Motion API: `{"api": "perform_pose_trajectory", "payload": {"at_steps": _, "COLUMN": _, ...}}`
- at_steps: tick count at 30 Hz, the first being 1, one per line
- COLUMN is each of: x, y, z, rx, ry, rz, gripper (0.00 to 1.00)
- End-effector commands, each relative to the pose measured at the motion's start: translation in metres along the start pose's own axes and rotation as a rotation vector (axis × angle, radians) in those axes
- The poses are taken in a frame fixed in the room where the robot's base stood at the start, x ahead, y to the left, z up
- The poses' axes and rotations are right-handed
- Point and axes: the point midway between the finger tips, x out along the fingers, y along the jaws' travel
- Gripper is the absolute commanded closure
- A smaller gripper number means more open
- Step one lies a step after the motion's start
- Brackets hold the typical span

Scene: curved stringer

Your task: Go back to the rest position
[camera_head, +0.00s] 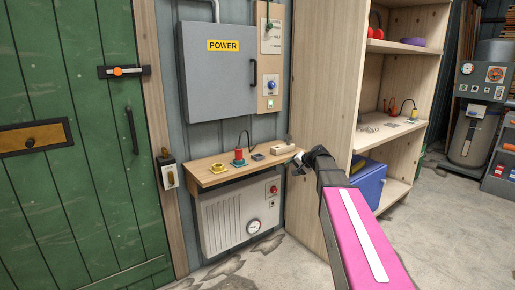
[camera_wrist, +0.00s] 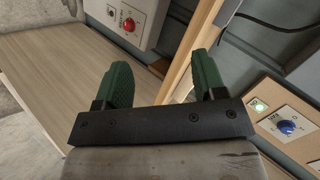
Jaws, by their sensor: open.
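My gripper (camera_head: 299,162) is at the right end of the wooden shelf (camera_head: 213,178) under the grey power box. In the wrist view my gripper (camera_wrist: 163,85) shows two green fingers spread apart with nothing between them. My pink arm reaches in from the lower right in the head view. Part of the gripper is dark and small there, so its fingertips are hard to make out.
The shelf holds a yellow piece (camera_head: 218,169), a red piece (camera_head: 239,155) and a wooden block (camera_head: 282,149). The power box (camera_head: 217,80) hangs above, a heater (camera_head: 238,218) below. A tall wooden cabinet (camera_head: 318,110) stands close right of my gripper. Floor in front is clear.

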Motion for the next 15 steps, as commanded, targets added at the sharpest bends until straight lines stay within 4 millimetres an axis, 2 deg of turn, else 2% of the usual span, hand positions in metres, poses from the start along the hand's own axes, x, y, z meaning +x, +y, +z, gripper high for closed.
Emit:
{"api": "perform_pose_trajectory", "payload": {"at_steps": 1, "x": 0.002, "y": 0.021, "z": 0.036, "rx": -0.023, "ry": -0.039, "rz": 0.058, "gripper": 0.36}}
{"api": "perform_pose_trajectory", "payload": {"at_steps": 3, "x": 0.007, "y": 0.046, "z": 0.074, "rx": -0.06, "ry": -0.09, "rz": 0.139, "gripper": 0.36}}
{"api": "perform_pose_trajectory", "payload": {"at_steps": 8, "x": 0.005, "y": 0.106, "z": 0.16, "rx": -0.149, "ry": -0.216, "rz": 0.332, "gripper": 0.36}}
{"api": "perform_pose_trajectory", "payload": {"at_steps": 12, "x": -0.01, "y": 0.155, "z": 0.232, "rx": -0.231, "ry": -0.333, "rz": 0.5, "gripper": 0.36}}
{"api": "perform_pose_trajectory", "payload": {"at_steps": 15, "x": -0.025, "y": 0.182, "z": 0.272, "rx": -0.285, "ry": -0.406, "rz": 0.605, "gripper": 0.36}}
